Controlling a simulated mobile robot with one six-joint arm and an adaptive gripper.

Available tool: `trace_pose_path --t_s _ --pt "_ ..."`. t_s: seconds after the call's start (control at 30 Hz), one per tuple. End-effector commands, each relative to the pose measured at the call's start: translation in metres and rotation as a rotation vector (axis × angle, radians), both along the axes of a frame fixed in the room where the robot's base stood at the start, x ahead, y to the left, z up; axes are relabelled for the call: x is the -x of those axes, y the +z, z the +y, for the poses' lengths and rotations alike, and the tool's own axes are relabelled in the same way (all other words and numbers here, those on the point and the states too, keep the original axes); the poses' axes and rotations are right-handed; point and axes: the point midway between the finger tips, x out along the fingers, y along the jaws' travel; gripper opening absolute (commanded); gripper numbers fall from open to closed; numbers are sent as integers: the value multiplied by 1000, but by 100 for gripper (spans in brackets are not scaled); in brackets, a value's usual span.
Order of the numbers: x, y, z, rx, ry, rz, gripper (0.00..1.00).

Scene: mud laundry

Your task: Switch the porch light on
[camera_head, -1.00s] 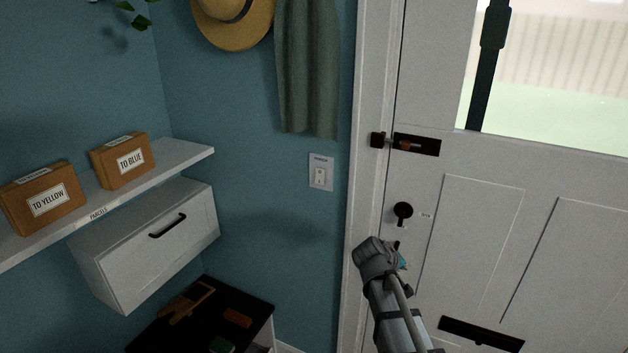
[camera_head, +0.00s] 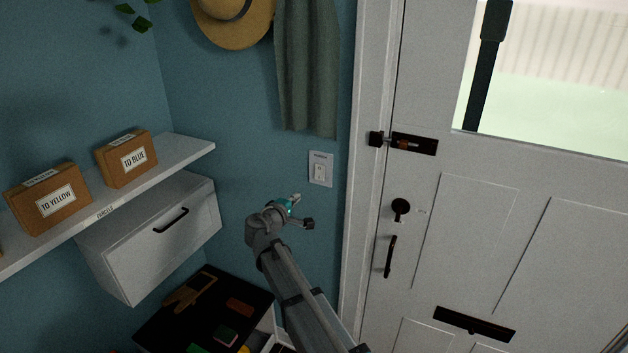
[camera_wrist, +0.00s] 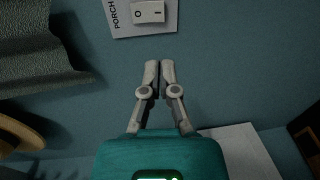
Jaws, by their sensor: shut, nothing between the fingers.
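The porch light switch is a white rocker (camera_head: 319,172) on a pale wall plate (camera_head: 320,157), on the blue wall left of the door frame. In the wrist view the rocker (camera_wrist: 148,12) shows "O" and "–" marks, and its plate (camera_wrist: 158,31) reads "PORCH". I cannot tell which side is pressed in. My gripper (camera_head: 298,198) is below and left of the plate in the head view. In the wrist view its fingertips (camera_wrist: 159,65) are together, empty and apart from the plate. The light itself is not identifiable in view.
A grey-green cloth (camera_head: 307,80) and a straw hat (camera_head: 235,22) hang above. A shelf (camera_head: 190,150) with parcels and a white cabinet (camera_head: 150,240) are at left. The white door (camera_head: 470,250) has a bolt (camera_head: 413,143) and handle (camera_head: 390,257). The wall around the switch is clear.

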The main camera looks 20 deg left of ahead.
Motion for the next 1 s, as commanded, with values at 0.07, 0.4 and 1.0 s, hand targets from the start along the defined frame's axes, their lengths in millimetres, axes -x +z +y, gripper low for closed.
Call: trace_pose_path --t_s 0.07,0.4,1.0 --pt "0 0 0 0 0 0 0" --pt "-4 -1 -1 -1 -2 1 0" --pt "-74 -10 -5 -1 -4 2 0"
